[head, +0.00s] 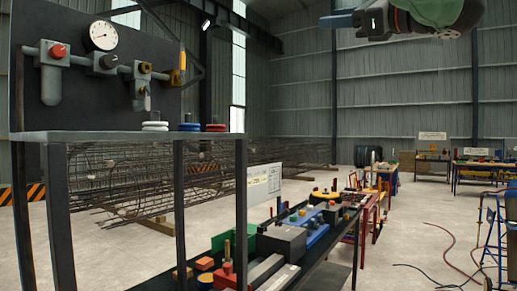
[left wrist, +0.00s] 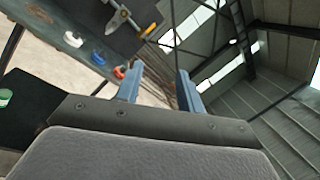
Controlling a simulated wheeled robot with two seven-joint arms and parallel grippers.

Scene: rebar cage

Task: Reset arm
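My left gripper (head: 338,19) is raised high at the upper right of the head view, its blue fingers pointing left. In the left wrist view its two blue fingers (left wrist: 159,76) stand apart with nothing held between them. The gripper is open and clear of the bench and stand in the head view. My right gripper is in neither view.
A stand with a dark panel (head: 110,92), a pressure gauge (head: 103,35) and valves is at the left. White, blue and red rings lie on its shelf (head: 100,135). A low bench (head: 318,276) holds blocks and tools. Rebar cages (head: 110,172) lie behind; floor shows at right.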

